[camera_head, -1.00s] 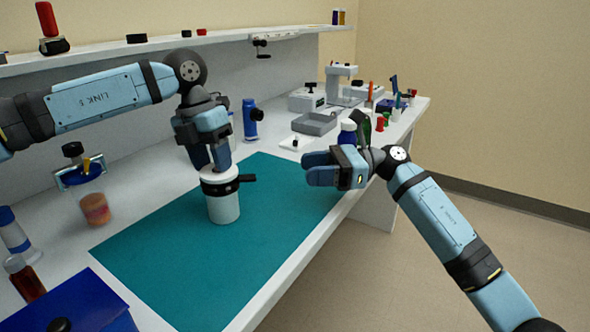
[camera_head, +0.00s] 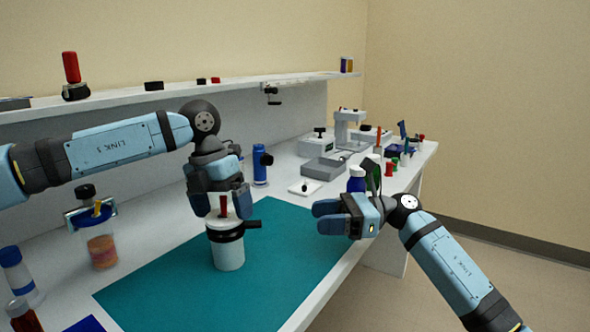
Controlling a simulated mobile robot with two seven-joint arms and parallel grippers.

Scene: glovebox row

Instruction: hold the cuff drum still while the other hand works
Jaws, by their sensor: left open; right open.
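The cuff drum (camera_head: 229,256) is a white upright cylinder on the teal mat (camera_head: 172,283). Whether the fingers touch the drum is unclear. My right gripper (camera_head: 318,217) is open, pointing left, to the right of the drum and apart from it.
A grey tray (camera_head: 325,168) and a blue cylinder (camera_head: 260,166) stand farther back. A jar with orange contents (camera_head: 102,251) and a blue-capped bottle (camera_head: 18,272) are at left. The mat's front is clear.

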